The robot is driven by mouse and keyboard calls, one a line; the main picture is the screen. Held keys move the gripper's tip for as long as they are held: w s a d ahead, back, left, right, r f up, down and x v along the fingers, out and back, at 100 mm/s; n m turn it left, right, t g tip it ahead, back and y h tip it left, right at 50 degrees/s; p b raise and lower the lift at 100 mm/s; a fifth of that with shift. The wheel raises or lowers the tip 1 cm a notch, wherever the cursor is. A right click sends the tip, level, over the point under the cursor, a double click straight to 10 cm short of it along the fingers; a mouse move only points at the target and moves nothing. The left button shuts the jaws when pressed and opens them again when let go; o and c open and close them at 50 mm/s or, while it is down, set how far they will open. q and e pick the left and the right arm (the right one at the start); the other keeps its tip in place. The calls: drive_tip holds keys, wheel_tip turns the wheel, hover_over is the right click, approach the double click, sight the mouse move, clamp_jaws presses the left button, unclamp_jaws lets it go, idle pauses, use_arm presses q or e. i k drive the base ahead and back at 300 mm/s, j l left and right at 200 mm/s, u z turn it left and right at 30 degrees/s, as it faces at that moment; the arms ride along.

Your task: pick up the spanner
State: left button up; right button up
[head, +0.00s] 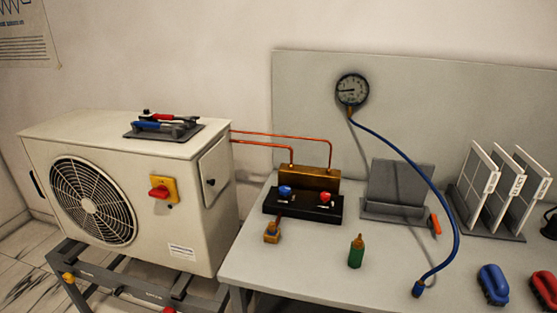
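I cannot single out the spanner with certainty. A dark grey holder (132,134) on top of the white fan unit carries a red-handled tool (150,116) and a blue-handled tool (148,126), lying side by side. Their grey ends point right, and their exact kind is too small to tell. Another small tool with an orange handle (435,224) is on the bench beside the grey stand. Neither of my grippers is in view.
The white fan unit (185,235) stands left of the bench (310,262). Copper pipes (262,132) join it to a brass block (318,180). A gauge (352,90) trails a blue hose (408,160). A green bottle (356,251), card rack (490,225) and blue brush (493,284) occupy the bench.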

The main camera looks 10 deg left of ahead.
sight(138, 124)
drive_tip(key=j+z, duration=0.2)
drive_tip(key=z, duration=0.45)
drive_tip(key=k+j+z, duration=0.2)
drive_tip(key=j, duration=0.15)
drive_tip(key=j+z, duration=0.2)
drive_tip(key=j, duration=0.15)
drive_tip(key=k+j+z, duration=0.4)
drive_tip(key=j, duration=0.25)
drive_tip(key=i, duration=0.1)
